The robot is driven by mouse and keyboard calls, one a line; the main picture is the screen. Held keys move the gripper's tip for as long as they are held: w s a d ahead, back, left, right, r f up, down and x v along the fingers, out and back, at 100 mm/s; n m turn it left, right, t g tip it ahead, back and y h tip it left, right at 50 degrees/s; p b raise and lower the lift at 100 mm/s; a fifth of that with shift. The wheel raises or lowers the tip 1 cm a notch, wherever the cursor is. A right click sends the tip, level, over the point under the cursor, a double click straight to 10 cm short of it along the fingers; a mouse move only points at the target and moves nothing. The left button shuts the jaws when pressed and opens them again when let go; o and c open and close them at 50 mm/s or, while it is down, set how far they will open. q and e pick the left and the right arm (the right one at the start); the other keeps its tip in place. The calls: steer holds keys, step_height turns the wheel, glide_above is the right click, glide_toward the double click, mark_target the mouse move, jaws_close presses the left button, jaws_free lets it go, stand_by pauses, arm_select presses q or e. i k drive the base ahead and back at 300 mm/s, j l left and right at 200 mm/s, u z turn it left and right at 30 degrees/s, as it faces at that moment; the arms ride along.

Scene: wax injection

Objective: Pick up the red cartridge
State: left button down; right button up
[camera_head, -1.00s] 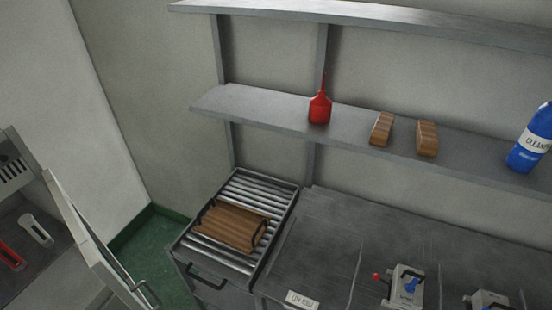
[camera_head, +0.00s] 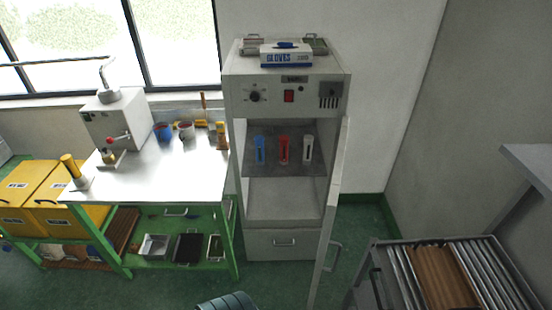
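The red cartridge (camera_head: 283,149) stands inside the open cabinet (camera_head: 237,92), on its inner shelf (camera_head: 262,176). It is between a blue cartridge (camera_head: 260,149) on its left and a white cartridge (camera_head: 308,148) on its right, with small gaps between them. Neither of my grippers is in view. A dark ribbed round part shows at the bottom edge, and I cannot tell what it is.
The cabinet door (camera_head: 333,215) is swung open towards me on the right. A glove box (camera_head: 286,55) lies on top of the cabinet. A green-framed workbench (camera_head: 205,180) stands left, a roller table (camera_head: 395,270) lower right. Green floor is free before the cabinet.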

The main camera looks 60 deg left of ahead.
mark_target(284, 147)
steer(key=u, duration=1.95)
steer(key=i+j+z, duration=0.1)
steer(key=z, duration=0.2)
steer(key=i, duration=0.05)
